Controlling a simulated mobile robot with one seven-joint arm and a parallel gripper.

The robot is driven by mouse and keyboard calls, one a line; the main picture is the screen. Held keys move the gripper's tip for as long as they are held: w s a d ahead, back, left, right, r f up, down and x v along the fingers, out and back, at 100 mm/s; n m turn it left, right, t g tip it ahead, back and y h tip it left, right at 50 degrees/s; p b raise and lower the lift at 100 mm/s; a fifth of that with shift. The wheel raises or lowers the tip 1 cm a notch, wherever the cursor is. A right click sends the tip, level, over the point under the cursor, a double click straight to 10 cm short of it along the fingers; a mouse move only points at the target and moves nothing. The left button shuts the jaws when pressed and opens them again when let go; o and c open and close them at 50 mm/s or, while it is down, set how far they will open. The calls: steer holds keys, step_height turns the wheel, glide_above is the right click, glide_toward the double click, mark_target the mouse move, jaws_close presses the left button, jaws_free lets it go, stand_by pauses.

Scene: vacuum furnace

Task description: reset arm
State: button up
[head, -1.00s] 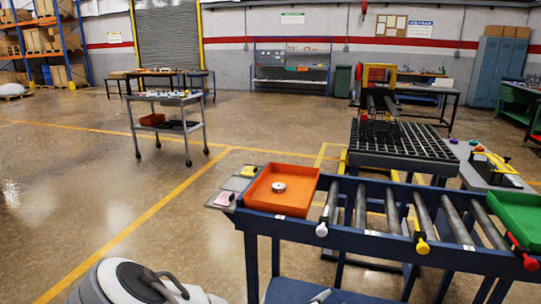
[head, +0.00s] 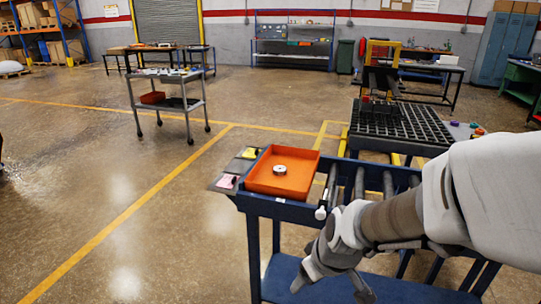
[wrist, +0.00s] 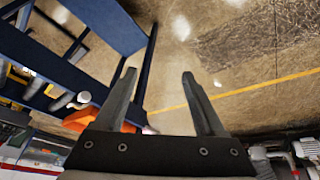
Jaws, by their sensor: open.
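My arm reaches in from the right of the head view. My gripper (head: 333,287) hangs low in front of the blue roller table (head: 285,213). In the wrist view my gripper (wrist: 159,75) has its two fingers spread apart with only floor showing between them. It holds nothing. The arm hides the right part of the roller table, including most of its rollers.
An orange tray (head: 305,165) with a small round metal part (head: 280,170) sits on the table's left end. A black grid table (head: 402,126) stands behind. A grey cart (head: 168,77) is at the back left. The floor on the left is clear.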

steer(key=s+d+r+m+p, duration=0.1)
steer(key=s+d+r+m, duration=0.2)
steer(key=s+r, duration=0.2)
steer(key=s+d+r+m+t+h+p, duration=0.1)
steer(key=s+d+r+m, duration=0.2)
steer(key=s+r, duration=0.3)
step_height(320, 180, up, 6)
steer(key=shift+s+f+t+h, duration=0.1)
steer(key=shift+s+t+h, duration=0.05)
steer(key=shift+t+h, duration=0.15)
stand_by(1.1)
